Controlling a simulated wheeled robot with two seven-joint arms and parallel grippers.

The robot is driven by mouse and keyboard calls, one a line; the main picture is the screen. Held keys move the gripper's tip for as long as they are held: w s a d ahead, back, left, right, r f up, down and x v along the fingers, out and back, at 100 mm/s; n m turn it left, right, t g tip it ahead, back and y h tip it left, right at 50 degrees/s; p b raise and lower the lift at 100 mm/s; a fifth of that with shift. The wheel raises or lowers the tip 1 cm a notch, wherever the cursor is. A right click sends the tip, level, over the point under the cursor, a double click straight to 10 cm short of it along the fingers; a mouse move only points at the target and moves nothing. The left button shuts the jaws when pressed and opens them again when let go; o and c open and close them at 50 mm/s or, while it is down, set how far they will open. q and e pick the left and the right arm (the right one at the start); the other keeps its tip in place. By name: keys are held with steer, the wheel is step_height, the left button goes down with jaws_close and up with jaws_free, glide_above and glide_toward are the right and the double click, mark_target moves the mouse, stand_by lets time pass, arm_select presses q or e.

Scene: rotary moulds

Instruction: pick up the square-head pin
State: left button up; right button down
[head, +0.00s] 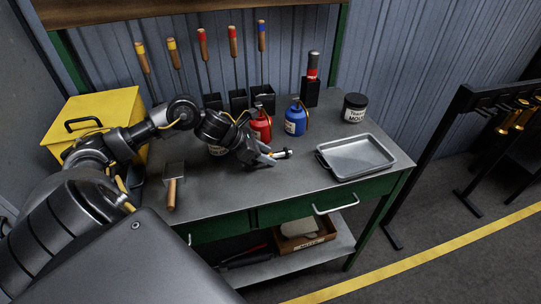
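My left gripper (268,156) is above the middle of the grey workbench, left of the metal tray. Its fingers look closed around a small metal pin (283,154), which sticks out to the right with a brass-coloured part and a dark end. It looks like the square-head pin, but the head's shape is too small to make out. The pin seems held a little above the bench top. My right gripper is not in view.
The shallow metal tray (344,174) sits at the bench's right. Red (261,126) and blue (295,121) oil cans and a black-lidded jar (354,108) stand behind. The bench front is clear.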

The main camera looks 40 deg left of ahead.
arm_select(q)
jaws_close()
steer(key=shift+r, duration=0.1)
steer(key=shift+w+r+b, duration=0.1)
steer(key=shift+r+b, duration=0.2)
steer(key=shift+r, duration=0.25)
steer(key=s+d+r+p, duration=0.7)
steer(key=s+r+p, duration=0.4)
steer(key=s, duration=0.1)
steer(key=shift+d+r+p, duration=0.3)
steer(key=shift+r+p, duration=0.05)
steer(key=shift+r, duration=0.05)
